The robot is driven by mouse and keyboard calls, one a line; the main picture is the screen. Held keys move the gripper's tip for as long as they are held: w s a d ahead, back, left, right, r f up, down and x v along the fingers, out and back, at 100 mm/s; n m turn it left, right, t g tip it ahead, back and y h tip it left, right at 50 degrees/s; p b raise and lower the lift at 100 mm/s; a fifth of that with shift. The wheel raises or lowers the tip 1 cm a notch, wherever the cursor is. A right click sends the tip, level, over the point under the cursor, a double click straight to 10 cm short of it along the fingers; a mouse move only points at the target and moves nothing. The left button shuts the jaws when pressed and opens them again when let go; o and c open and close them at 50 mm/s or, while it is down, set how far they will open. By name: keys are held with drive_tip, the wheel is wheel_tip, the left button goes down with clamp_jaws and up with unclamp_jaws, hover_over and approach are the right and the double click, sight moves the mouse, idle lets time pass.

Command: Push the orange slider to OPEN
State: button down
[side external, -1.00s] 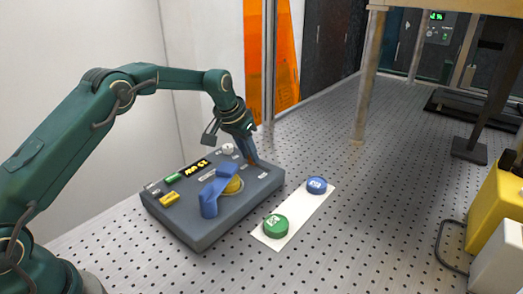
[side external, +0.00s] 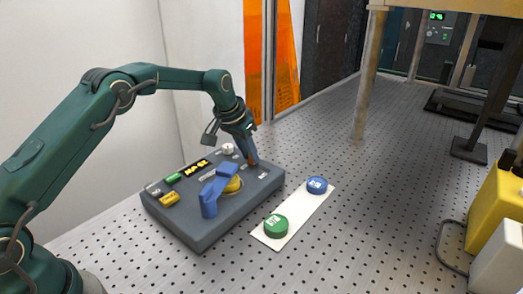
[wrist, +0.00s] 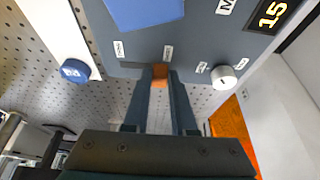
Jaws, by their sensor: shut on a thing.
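The orange slider (wrist: 160,72) sits at the edge of the grey instrument box (side external: 205,236). My gripper (wrist: 160,78) is shut on it, with one finger on each side. In the side view my gripper (side external: 252,163) points down at the box's far right part, and the fingers mostly hide the slider. Two small white labels lie by the slider in the wrist view, one (wrist: 168,52) just beside it and another (wrist: 119,50) further left. Their print is too small to read surely.
A blue lever-like part (side external: 222,182) over a yellow disc (side external: 234,185) stands on the box near my gripper. A white knob (wrist: 223,77) is right of the slider. Green (side external: 276,225) and blue (side external: 316,185) round pieces rest on a white strip beside the box.

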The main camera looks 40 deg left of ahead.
sight(269, 170)
drive_tip(key=shift+d, duration=0.1)
drive_tip(key=shift+d, duration=2.55)
drive_tip(key=c, duration=0.7)
unclamp_jaws()
drive_tip(key=shift+a+r, duration=0.1)
drive_tip(key=shift+v, duration=2.45)
